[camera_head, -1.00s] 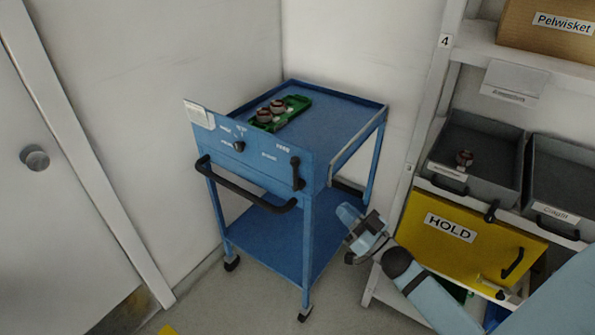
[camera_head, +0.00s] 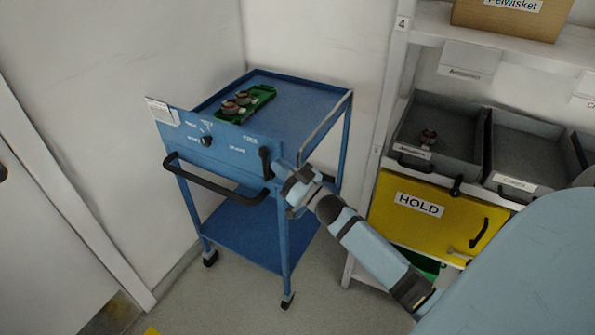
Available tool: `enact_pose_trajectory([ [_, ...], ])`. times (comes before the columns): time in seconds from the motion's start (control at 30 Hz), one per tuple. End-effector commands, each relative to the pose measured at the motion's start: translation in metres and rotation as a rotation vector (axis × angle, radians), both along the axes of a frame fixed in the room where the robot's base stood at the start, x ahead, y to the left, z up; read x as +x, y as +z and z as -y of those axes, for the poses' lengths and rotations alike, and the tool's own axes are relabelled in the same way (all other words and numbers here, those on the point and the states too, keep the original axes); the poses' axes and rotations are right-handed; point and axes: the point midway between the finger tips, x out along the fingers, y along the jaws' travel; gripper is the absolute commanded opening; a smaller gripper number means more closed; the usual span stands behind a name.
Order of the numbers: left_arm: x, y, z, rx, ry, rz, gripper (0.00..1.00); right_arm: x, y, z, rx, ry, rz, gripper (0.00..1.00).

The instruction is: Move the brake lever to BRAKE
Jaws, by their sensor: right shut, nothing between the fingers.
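A blue cart (camera_head: 248,243) stands in the corner. Its front panel (camera_head: 183,133) carries a black knob (camera_head: 206,141) and, at the right end, a black brake lever (camera_head: 266,162) that stands about upright. Small white words are printed on the panel, too small to read. My right gripper (camera_head: 279,170) is at the panel's right end, close beside the lever on its right. It is shut and empty; whether it touches the lever I cannot tell. My left gripper is not in view.
A black push handle (camera_head: 215,188) sticks out below the panel. A green tray (camera_head: 246,103) with round parts lies on the cart top. At right, a shelf holds grey bins (camera_head: 440,135) and a yellow HOLD door (camera_head: 421,223). Floor before the cart is clear.

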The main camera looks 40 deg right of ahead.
Motion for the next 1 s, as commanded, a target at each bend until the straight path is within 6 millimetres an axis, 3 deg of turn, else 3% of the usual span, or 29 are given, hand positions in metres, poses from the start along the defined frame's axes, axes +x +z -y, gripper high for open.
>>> enact_pose_trajectory([
  [0.2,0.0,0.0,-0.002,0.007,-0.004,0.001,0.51,0.018,0.007,-0.004,-0.001,-0.001,0.0,0.0],
  [0.63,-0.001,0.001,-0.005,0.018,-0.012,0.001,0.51,0.021,0.009,-0.005,-0.001,0.0,-0.003,0.0],
  [1.0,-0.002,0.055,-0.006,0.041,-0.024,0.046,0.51,0.031,0.022,-0.009,-0.051,0.001,-0.123,0.0],
])
